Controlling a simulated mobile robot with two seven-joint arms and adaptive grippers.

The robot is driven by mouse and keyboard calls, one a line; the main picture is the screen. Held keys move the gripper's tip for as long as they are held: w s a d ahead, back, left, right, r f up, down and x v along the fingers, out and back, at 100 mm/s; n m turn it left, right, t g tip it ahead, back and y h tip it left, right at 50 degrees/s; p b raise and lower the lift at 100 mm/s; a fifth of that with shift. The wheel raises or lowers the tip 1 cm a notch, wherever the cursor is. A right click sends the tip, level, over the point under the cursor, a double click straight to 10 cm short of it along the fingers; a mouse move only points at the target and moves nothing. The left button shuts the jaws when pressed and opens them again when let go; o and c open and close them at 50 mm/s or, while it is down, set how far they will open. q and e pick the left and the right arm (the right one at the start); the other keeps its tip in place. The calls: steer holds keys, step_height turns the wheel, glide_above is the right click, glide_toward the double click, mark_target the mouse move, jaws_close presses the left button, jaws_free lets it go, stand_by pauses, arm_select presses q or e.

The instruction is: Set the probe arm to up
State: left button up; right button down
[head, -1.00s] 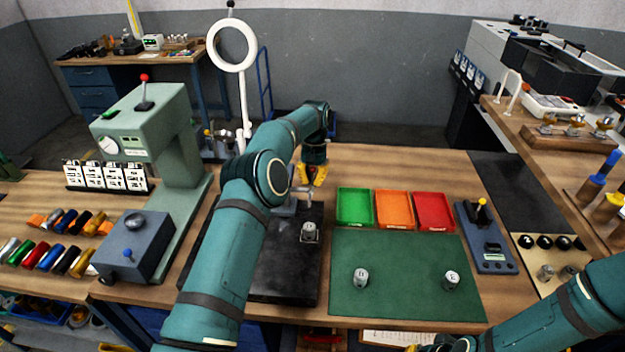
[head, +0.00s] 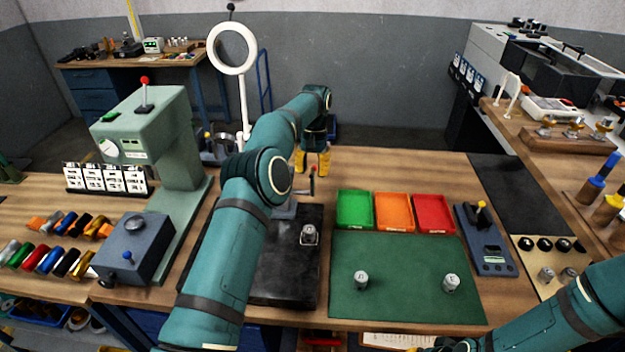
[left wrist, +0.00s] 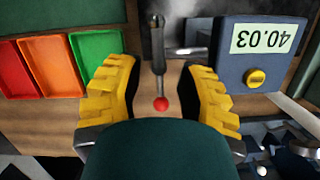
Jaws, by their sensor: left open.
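The probe arm is a thin dark lever with a red ball tip. In the left wrist view the lever (left wrist: 158,62) runs from a dark pivot at the top edge to the red ball (left wrist: 161,103). In the head view the probe arm (head: 312,185) is small, behind the black plate. My left gripper (head: 313,166) is open and points down there. In the left wrist view its yellow fingers (left wrist: 158,100) stand on both sides of the lever, with gaps visible. My right arm (head: 560,322) is at lower right; its gripper is mostly cut off by the bottom edge.
A grey-blue readout box (left wrist: 262,52) showing 40.03 stands beside the lever. Green (head: 355,209), orange (head: 394,210) and red (head: 433,212) trays lie right of it. A metal part (head: 309,234) sits on the black plate (head: 285,275). A green press (head: 150,130) stands at left.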

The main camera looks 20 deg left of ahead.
arm_select(q)
steer(key=shift+s+v, duration=0.2)
steer(key=shift+v, duration=0.6)
steer(key=shift+s+v, duration=0.15)
steer(key=shift+v, duration=0.65)
steer(key=shift+s+v, duration=0.2)
steer(key=shift+v, duration=0.65)
steer(key=shift+d, duration=0.15)
